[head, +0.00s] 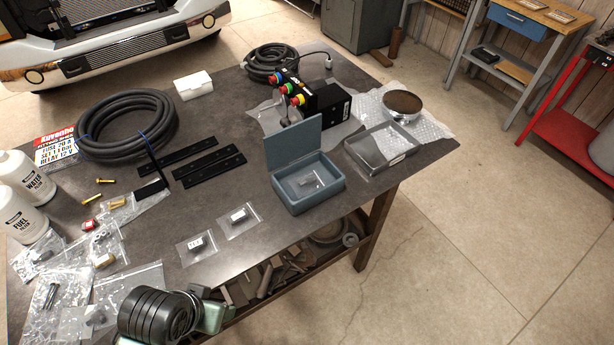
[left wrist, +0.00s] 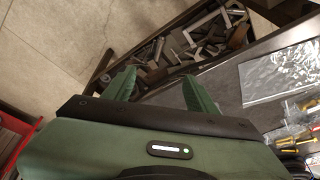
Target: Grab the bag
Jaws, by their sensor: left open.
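Several clear plastic bags lie on the dark workbench (head: 225,175). Two small bags with dark parts, one bag (head: 196,247) and another bag (head: 239,220), lie flat near the front edge. A bag (head: 308,181) with a dark part is inside the open blue-grey box (head: 310,195). More bags, including a large bag (head: 45,292), cluster at the front left. My left gripper (left wrist: 160,88) is open and empty, its green fingers over the bench's front edge and lower shelf. In the left wrist view a clear bag (left wrist: 278,72) lies to its right. My right gripper is not in view.
White bottles (head: 25,180) and a coiled black hose (head: 125,125) stand at the left. Flat black bars (head: 208,165) lie mid-bench. A grey tray (head: 380,148) and a button box (head: 322,105) are right of centre. The lower shelf (left wrist: 185,45) holds loose metal parts.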

